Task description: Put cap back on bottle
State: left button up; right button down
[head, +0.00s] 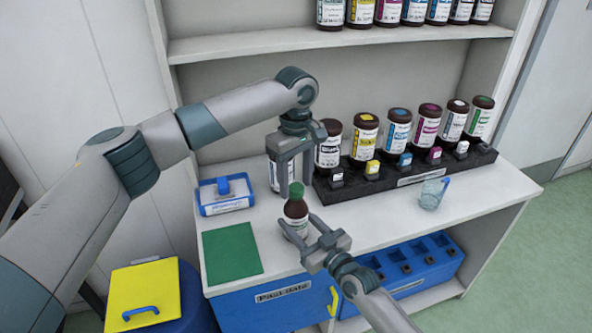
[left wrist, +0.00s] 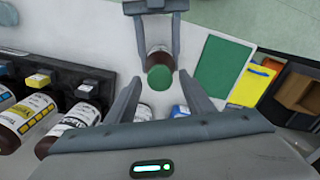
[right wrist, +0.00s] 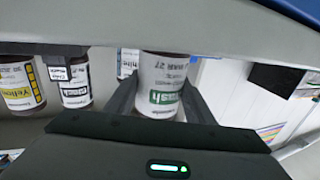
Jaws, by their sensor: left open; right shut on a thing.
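A small brown bottle (head: 297,224) with a white label stands upright at the front middle of the white counter. Its label shows green print in the right wrist view (right wrist: 162,85). A green cap (head: 296,190) sits on top of the bottle; I cannot tell whether it is tight. The cap also shows in the left wrist view (left wrist: 160,79). My right gripper (head: 301,228) is shut around the bottle's body from the front. My left gripper (head: 294,180) points down from above, open, with its fingers on either side of the cap and apart from it.
A black rack (head: 415,178) with several large ink bottles stands behind right. A white-labelled bottle (head: 272,176) is just behind the left gripper. A blue-rimmed box (head: 224,207) and green mat (head: 231,251) lie left. A glass beaker (head: 431,195) stands right, with clear counter around it.

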pick_arm(q)
jog(key=shift+f, duration=0.35)
jog(key=shift+c, duration=0.6)
